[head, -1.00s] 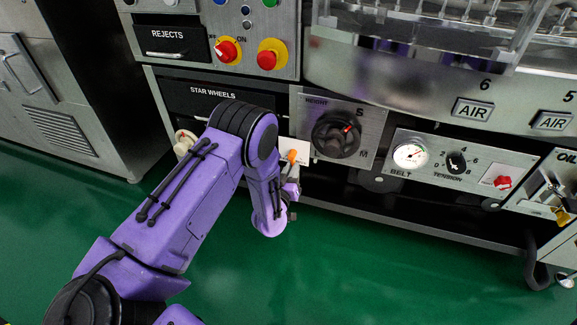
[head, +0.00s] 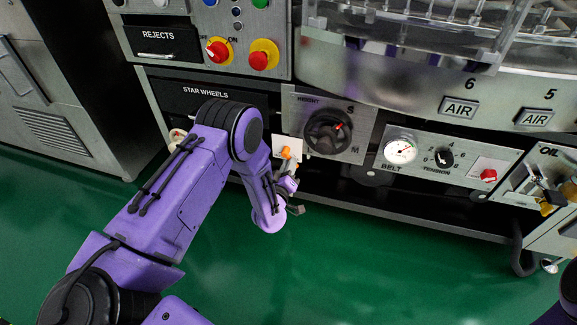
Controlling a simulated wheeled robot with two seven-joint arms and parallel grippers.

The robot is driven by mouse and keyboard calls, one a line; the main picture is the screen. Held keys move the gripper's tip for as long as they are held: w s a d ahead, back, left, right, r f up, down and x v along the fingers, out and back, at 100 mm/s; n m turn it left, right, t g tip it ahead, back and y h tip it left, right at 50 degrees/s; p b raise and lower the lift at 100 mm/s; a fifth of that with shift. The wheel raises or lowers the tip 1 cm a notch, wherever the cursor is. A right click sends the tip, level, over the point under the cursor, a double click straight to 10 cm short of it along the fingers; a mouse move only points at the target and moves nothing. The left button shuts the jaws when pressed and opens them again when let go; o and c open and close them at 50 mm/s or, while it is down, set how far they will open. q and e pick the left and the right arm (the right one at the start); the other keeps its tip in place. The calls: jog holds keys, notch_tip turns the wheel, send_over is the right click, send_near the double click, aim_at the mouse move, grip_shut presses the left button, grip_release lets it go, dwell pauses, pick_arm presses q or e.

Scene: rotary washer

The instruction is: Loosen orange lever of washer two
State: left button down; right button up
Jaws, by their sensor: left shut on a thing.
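An orange lever (head: 286,152) shows on a pale plate of the machine front, left of the HEIGHT dial. My left arm reaches in from the left, and its gripper (head: 288,168) is at the lever, shut on it. The lever's orange end shows just above the gripper. The arm's wrist hides part of the gripper, so the fingertips are hard to make out. My right gripper is not in view; only a dark and purple piece of my right arm shows at the lower right edge.
The black HEIGHT dial (head: 328,132) is close right of the lever. The BELT gauge (head: 400,151) and a red knob (head: 488,175) are farther right. The STAR WHEELS drawer (head: 205,97) is to the left. The green floor (head: 350,260) in front is clear.

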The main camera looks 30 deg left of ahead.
pick_arm(q)
jog(key=shift+f, duration=0.1)
jog(key=c, duration=1.1)
grip_release()
jog(key=p+v, duration=0.3)
jog(key=v, duration=0.7)
jog(key=shift+s+d, duration=0.1)
jog(key=shift+s, duration=0.2)
